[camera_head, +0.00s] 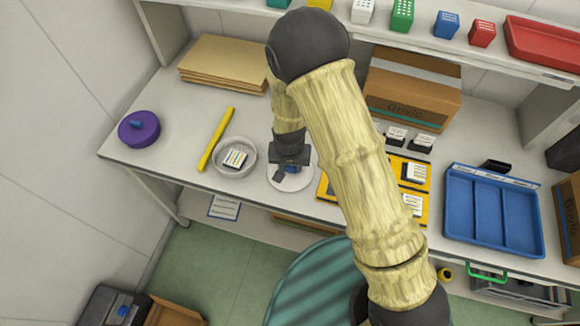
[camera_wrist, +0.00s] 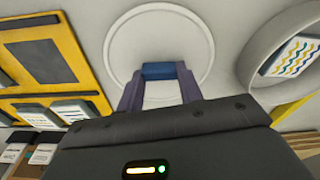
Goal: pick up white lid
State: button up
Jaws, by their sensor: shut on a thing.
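The white lid (camera_head: 291,183) is a round, flat white disc below my gripper (camera_head: 287,172) near the front middle of the table. In the wrist view the white lid (camera_wrist: 192,42) shows its round rim, and my gripper (camera_wrist: 158,75) is shut on its blue knob (camera_wrist: 158,70). The knob sits between the two fingertips. Part of the lid is hidden behind my gripper in both views. I cannot tell whether the lid touches the table or is just above it.
A round white dish (camera_head: 221,164) with a labelled item stands just left of the lid. Yellow trays (camera_head: 422,177) and a blue tray (camera_head: 448,205) are to the right. A cardboard box (camera_head: 411,94) stands behind.

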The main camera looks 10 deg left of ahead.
aim_at(290, 168)
notch_tip(290, 168, up, 10)
jog(key=b, duration=0.1)
dwell(0.4)
jog(key=shift+s+f, duration=0.1)
dwell(0.5)
